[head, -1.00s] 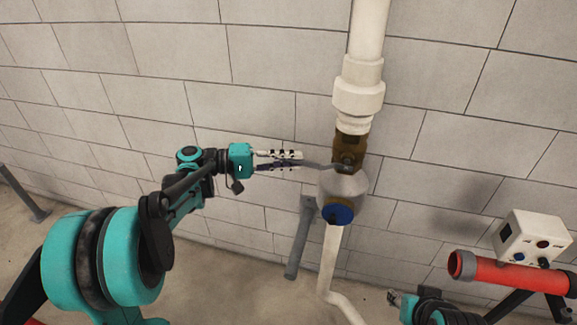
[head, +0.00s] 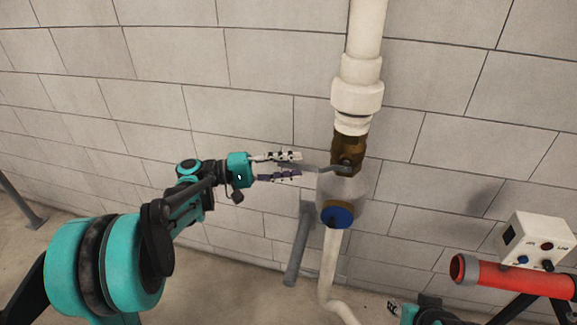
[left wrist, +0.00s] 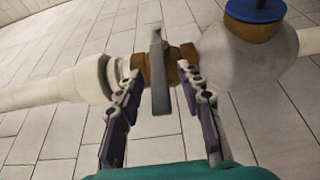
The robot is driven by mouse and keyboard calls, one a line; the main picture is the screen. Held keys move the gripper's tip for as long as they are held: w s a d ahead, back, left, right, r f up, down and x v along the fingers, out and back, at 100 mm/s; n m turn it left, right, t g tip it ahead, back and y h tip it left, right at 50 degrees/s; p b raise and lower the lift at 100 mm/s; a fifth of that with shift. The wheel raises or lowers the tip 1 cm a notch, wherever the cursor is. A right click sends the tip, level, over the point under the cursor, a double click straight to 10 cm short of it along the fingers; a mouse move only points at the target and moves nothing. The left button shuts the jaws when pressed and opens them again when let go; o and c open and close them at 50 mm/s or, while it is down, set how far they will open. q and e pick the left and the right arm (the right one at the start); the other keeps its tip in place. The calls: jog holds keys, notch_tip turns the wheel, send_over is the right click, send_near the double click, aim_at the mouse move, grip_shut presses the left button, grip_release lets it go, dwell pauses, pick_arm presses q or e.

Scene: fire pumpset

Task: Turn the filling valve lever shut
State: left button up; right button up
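The filling valve is a brass body (head: 348,155) on the upright white pipe. Its grey lever (head: 325,169) points left, across the pipe. In the left wrist view the lever (left wrist: 158,85) stands crosswise over the brass body (left wrist: 180,60). My left gripper (head: 289,166) is left of the valve with its fingers spread apart. In the left wrist view the lever lies in the gap between the fingers (left wrist: 163,90), with room on both sides. My right gripper (head: 393,308) shows only in part at the bottom edge; its finger state is unclear.
A pale rounded housing with a blue cap (head: 338,215) sits just below the valve. A grey post (head: 299,245) stands behind it. A red pipe (head: 512,277) and a white control box (head: 535,240) are at the right. The block wall is close behind the pipe.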

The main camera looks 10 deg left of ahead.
pick_arm(q)
jog(key=shift+a, duration=0.15)
jog(key=shift+s+a, duration=0.15)
jog(key=shift+a, duration=0.15)
jog(key=v, duration=1.1)
